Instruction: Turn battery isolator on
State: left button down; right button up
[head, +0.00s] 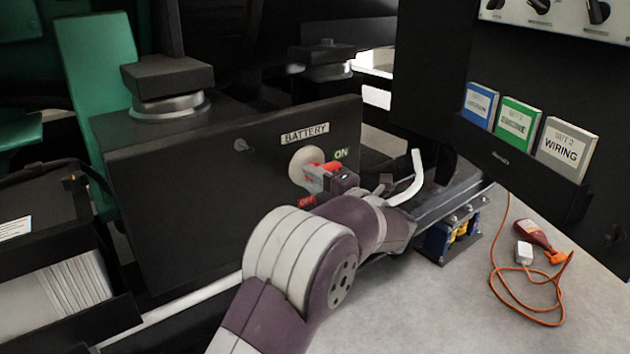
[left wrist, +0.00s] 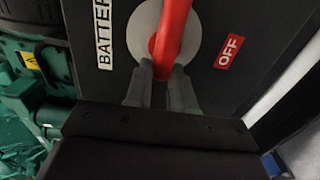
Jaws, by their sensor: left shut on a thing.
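The battery isolator is on a black box face, with a pale round plate (head: 300,167) and a red handle (head: 331,167). A BATTERY label (head: 305,134) is above it, a green ON label (head: 341,154) to its right and a red OFF label (head: 306,201) below. My left gripper (head: 322,178) is at the handle and shut on it. In the left wrist view, the fingers (left wrist: 164,82) sit either side of the red handle (left wrist: 172,32), over the pale plate (left wrist: 138,35). The OFF label (left wrist: 229,51) is clear of them. Which label the handle points to is hard to tell. My right gripper is out of view.
A black cabinet with blue, green and white booklets (head: 563,150) stands at the right. A white bent lever (head: 412,180) is close to my left wrist.

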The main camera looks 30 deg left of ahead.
pick_arm(q)
jog(key=shift+r, duration=0.15)
jog(key=c, duration=1)
grip_release()
jog(key=shift+a, duration=0.1)
jog(key=shift+o, duration=0.2)
jog(key=p+v, duration=0.5)
jog(key=v, duration=0.7)
jog(key=shift+d+p, duration=0.3)
jog(key=shift+d, duration=0.05)
jog(key=shift+s, duration=0.15)
